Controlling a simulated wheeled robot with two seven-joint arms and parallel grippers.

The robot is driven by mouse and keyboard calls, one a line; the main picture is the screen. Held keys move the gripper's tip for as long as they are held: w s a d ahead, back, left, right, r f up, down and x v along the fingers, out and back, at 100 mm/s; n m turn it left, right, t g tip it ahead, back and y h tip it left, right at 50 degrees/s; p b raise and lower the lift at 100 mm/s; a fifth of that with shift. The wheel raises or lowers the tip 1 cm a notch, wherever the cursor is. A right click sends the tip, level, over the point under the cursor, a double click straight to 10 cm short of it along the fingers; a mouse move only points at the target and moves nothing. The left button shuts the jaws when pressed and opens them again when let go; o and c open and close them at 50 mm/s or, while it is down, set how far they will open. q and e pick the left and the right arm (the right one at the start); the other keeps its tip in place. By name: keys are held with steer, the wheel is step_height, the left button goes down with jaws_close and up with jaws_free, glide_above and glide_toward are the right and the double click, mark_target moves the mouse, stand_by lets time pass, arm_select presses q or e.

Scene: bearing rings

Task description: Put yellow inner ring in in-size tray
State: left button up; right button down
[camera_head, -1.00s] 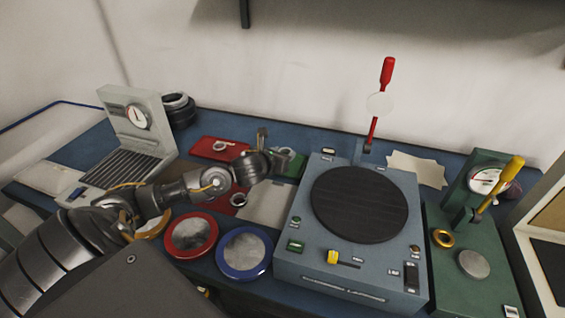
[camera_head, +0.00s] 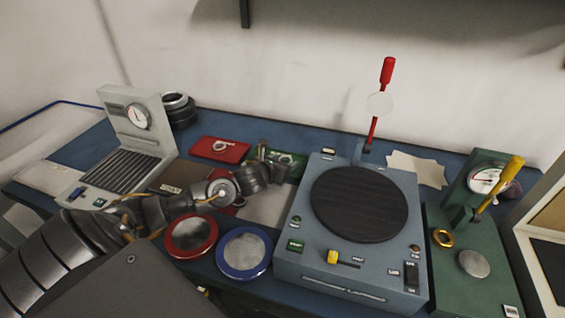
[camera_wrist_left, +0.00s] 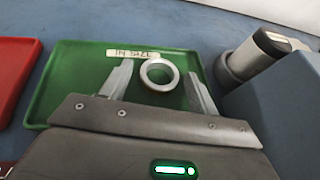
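A gold-yellow ring (camera_head: 442,238) lies on the green gauge stand at the right in the head view. The green tray labelled IN SIZE (camera_wrist_left: 62,80) fills much of the left wrist view; in the head view it (camera_head: 299,158) is partly hidden by my left gripper (camera_head: 270,152). A silver-grey ring (camera_wrist_left: 146,76) is over the tray, between the fingers of my left gripper (camera_wrist_left: 160,82), with gaps on both sides. These fingers are open. Whether this ring rests flat on the tray is hard to tell. My right gripper is not in view.
A blue-grey machine with a black turntable (camera_head: 360,204) stands right of the tray. A red tray (camera_head: 219,149) with a ring lies to its left. Red-rimmed (camera_head: 191,234) and blue-rimmed (camera_head: 244,253) dishes are in front. The green gauge stand (camera_head: 478,235) has a yellow lever.

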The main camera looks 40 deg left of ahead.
arm_select(q)
steer(key=shift+r, duration=0.2)
steer(key=shift+s, duration=0.2)
steer(key=b+v, duration=0.1)
steer(key=v, duration=0.6)
steer(key=shift+f, duration=0.2)
steer(key=b+v, duration=0.1)
steer(key=v, duration=0.2)
steer(key=shift+s+d+r, duration=0.15)
steer(key=shift+s+r, duration=0.05)
steer(key=shift+s, duration=0.15)
steer(key=shift+s+r, duration=0.3)
steer(key=shift+s, duration=0.1)
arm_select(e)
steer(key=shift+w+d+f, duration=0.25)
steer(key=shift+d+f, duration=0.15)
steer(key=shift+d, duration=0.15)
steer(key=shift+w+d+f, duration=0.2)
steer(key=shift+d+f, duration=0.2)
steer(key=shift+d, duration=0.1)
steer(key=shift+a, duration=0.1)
